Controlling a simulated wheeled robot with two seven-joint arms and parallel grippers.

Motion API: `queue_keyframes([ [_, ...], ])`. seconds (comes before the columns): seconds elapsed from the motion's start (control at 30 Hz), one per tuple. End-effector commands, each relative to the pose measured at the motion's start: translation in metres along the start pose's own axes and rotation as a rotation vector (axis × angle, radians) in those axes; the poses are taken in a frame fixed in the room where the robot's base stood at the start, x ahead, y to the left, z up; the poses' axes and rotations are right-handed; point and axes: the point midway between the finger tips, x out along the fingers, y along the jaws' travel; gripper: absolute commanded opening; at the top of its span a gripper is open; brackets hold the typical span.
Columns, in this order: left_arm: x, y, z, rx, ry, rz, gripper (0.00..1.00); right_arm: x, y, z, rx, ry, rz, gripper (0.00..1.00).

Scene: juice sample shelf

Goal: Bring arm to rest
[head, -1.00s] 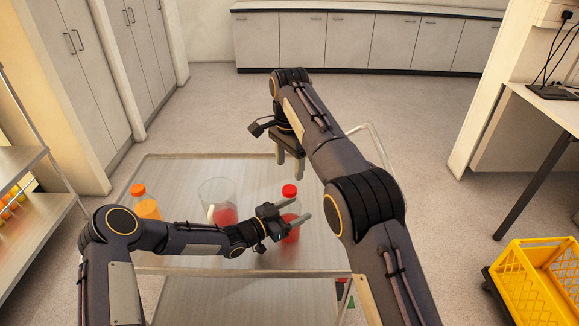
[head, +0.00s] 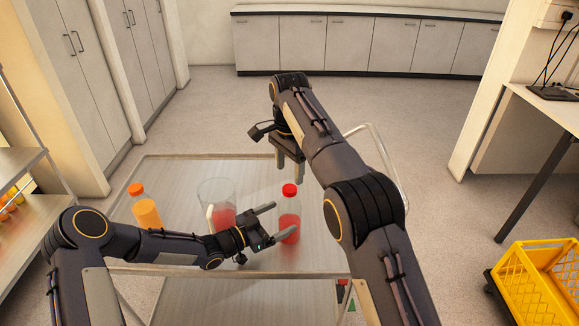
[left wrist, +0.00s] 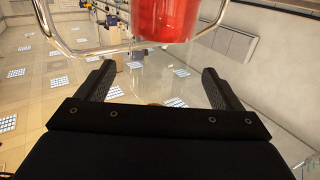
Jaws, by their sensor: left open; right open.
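My left gripper (head: 270,224) is open and empty, low over the cart, with its fingers pointing right. The red-capped bottle of red juice (head: 290,222) stands upright just beyond the fingertips; whether a finger touches it I cannot tell. My left gripper's fingers (left wrist: 156,85) also show wide apart in the left wrist view, with nothing between them. My right gripper (head: 290,168) is open and points down above the cart's far right part, with nothing in it.
A metal cart (head: 170,172) bears a clear jug (head: 217,200) with red liquid and an orange bottle (head: 147,210). A shelf (head: 22,165) stands at the left. A yellow crate (head: 540,280) is at lower right. Open floor lies beyond the cart.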

Motion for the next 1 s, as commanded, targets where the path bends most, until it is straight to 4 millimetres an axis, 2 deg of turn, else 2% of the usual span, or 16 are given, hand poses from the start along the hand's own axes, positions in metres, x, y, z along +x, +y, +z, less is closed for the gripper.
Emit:
queue_keyframes([
  [0.1,-0.013,0.000,0.001,0.002,0.000,0.000,0.88,0.005,0.000,0.000,0.000,0.000,0.000,0.59],
  [0.2,-0.018,0.000,0.000,0.001,0.000,0.001,0.88,0.005,0.000,0.000,0.000,0.000,0.000,0.59],
  [0.67,-0.018,0.000,-0.002,0.000,0.000,0.001,0.88,0.003,0.000,0.000,0.000,0.000,0.000,0.59],
  [0.77,-0.018,0.000,-0.012,0.001,0.000,0.001,0.88,-0.007,0.000,0.000,0.000,0.000,-0.001,0.59],
  [1.0,-0.018,0.000,-0.052,0.000,0.000,0.001,0.88,-0.047,0.000,0.000,0.000,0.000,0.000,0.59],
])
